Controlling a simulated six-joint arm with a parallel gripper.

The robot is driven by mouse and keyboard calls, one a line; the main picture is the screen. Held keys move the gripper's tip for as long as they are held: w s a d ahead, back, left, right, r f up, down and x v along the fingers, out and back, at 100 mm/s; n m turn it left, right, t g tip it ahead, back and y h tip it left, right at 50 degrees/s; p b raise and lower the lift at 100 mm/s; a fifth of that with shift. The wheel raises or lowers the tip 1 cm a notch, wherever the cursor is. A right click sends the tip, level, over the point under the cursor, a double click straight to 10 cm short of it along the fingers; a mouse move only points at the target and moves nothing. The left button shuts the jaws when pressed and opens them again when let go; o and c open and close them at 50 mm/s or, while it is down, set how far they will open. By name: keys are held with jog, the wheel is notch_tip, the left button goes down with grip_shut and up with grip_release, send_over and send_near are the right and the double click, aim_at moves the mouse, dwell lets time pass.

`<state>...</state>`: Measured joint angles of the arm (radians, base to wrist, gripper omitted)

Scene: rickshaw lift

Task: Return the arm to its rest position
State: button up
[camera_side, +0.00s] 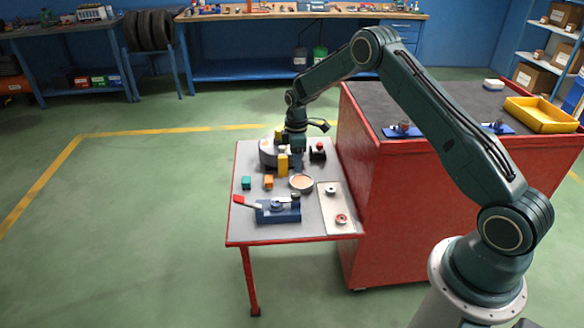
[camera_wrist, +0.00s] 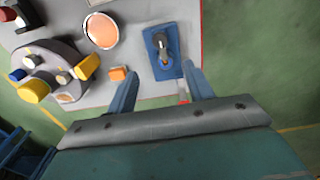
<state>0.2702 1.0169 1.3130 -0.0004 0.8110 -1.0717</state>
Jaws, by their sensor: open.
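My gripper (camera_side: 298,150) hangs over the far part of a small grey worktable (camera_side: 256,228) in the side view, beside a curved grey stand (camera_side: 267,153) with yellow posts. In the wrist view my gripper (camera_wrist: 160,68) has its two blue fingers wide apart, with nothing held between them. In the side view the blue fixture (camera_side: 278,213) sits at the near edge of the worktable, apart from my gripper.
An orange block (camera_side: 268,181), a teal block (camera_side: 246,183), a round dish (camera_side: 301,182), a pale tray (camera_side: 338,218) and a black box with a red button (camera_side: 318,153) crowd the worktable. A tall red cabinet (camera_side: 440,210) adjoins it. Open floor lies left.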

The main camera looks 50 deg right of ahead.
jog(key=s+a+r+m+t, duration=0.1)
jog(key=s+a+r, duration=0.25)
jog(key=r, duration=0.55)
jog(key=s+a+r+m+t, duration=0.1)
jog(key=s+a+r+m, duration=0.15)
jog(key=s+r, duration=0.45)
jog(key=s+a+r+m+t, duration=0.1)
jog(key=s+a+r, duration=0.15)
jog(key=r, duration=0.85)
jog(key=s+a+r+m+t, duration=0.1)
jog(key=s+a+r+m, duration=0.1)
jog(key=s, duration=1)
jog(key=s+a+r+m+t, duration=0.1)
jog(key=s+a, duration=0.3)
jog(key=s, duration=0.8)
jog(key=shift+s+a+r+m+t, duration=0.35)
jog(key=shift+r+m, duration=0.2)
jog(key=shift+m, duration=0.3)
